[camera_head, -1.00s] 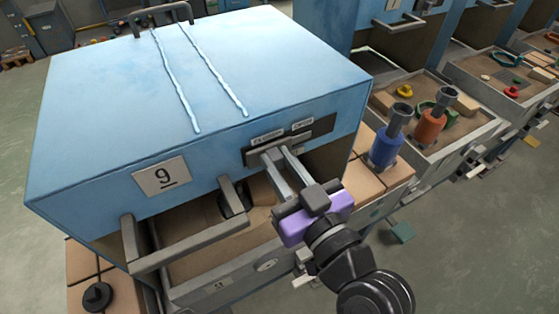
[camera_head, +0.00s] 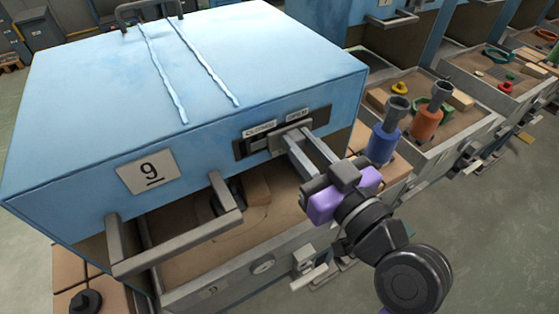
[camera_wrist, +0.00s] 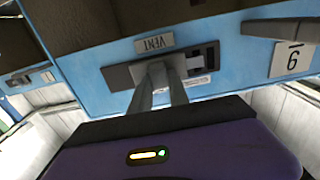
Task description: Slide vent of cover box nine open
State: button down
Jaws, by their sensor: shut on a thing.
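Cover box nine (camera_head: 148,174) is a large light blue box with a "9" plate and a grey front handle. It also shows upside down in the wrist view (camera_wrist: 110,70). On its front is a dark vent plate (camera_head: 243,151) with labels "CLOSED" and "OPEN". My gripper (camera_head: 284,138) is shut on the vent slider (camera_wrist: 172,68), its two long grey fingers reaching the slider from the front. The slider sits toward the "OPEN" side, with the dark slot bare on the "CLOSED" side. The fingertips hide part of the slider.
A sand-filled tray (camera_head: 178,297) lies under the raised box. A blue bottle (camera_head: 384,143) and an orange bottle (camera_head: 427,122) stand to the right, near more trays and blue boxes. Open floor (camera_head: 480,240) lies at the lower right.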

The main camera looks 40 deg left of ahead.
jog(key=shift+w+d, duration=0.25)
jog(key=shift+w, duration=0.3)
jog(key=shift+w+d, duration=0.2)
jog(key=shift+w, duration=0.3)
jog(key=c, duration=1.2)
grip_release()
jog(key=shift+w, duration=0.1)
jog(key=shift+c, duration=0.2)
jog(key=b+v, duration=0.1)
jog(key=v, duration=0.6)
jog(key=shift+d+b, duration=0.4)
